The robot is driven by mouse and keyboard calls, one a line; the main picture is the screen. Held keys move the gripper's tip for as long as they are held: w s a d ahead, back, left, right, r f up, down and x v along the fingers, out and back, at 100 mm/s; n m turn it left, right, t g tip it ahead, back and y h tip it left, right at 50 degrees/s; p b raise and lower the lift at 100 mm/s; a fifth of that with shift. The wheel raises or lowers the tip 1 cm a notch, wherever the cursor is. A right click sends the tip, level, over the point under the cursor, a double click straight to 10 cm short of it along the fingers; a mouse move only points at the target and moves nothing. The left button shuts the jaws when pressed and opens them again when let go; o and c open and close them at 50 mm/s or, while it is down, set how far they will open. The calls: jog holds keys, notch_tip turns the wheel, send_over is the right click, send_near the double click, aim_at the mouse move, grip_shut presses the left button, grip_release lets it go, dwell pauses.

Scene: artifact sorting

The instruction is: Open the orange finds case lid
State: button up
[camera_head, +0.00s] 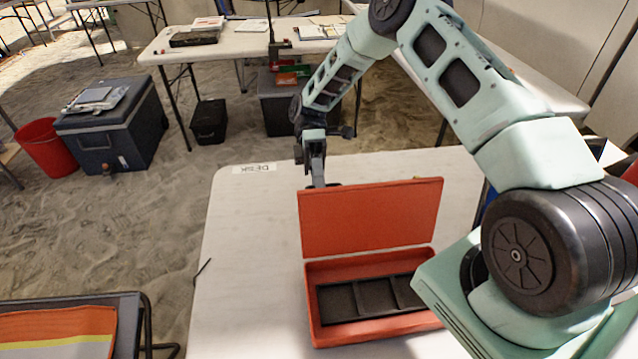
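The orange finds case (322,336) sits on the white table in front of me. Its orange lid (370,216) stands raised, roughly upright, at the case's far side. A dark insert with several compartments shows inside, and the compartments look empty. My gripper (318,182) points down behind the lid's upper left corner, near the far part of the table. Its fingertips are partly hidden at the lid's top edge, so I cannot tell whether it touches the lid or whether the fingers are open. My arm hides the case's front right part.
The white table (240,262) is clear left of the case, with a "DESK" label (254,168) at its far edge. A blue-grey cooler (115,135), a red bin (48,148) and a black bin (208,120) stand on the sandy floor. Another table (240,42) stands behind.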

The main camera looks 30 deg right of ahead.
jog(key=b+v, duration=0.2)
jog(key=v, duration=0.5)
jog(key=shift+w, duration=0.3)
jog(key=shift+r, duration=0.15)
jog(key=s+a+r+m+t+h, duration=0.3)
jog(key=s+a+r+t+h, duration=0.4)
jog(key=s+a, duration=0.55)
jog(key=s+a+r+m+t+y, duration=0.2)
jog(key=s+t, duration=0.4)
jog(key=s, duration=0.8)
jog(key=shift+s+r+m+t, duration=0.3)
jog(key=shift+r+m+t, duration=0.1)
jog(key=shift+r+m, duration=0.15)
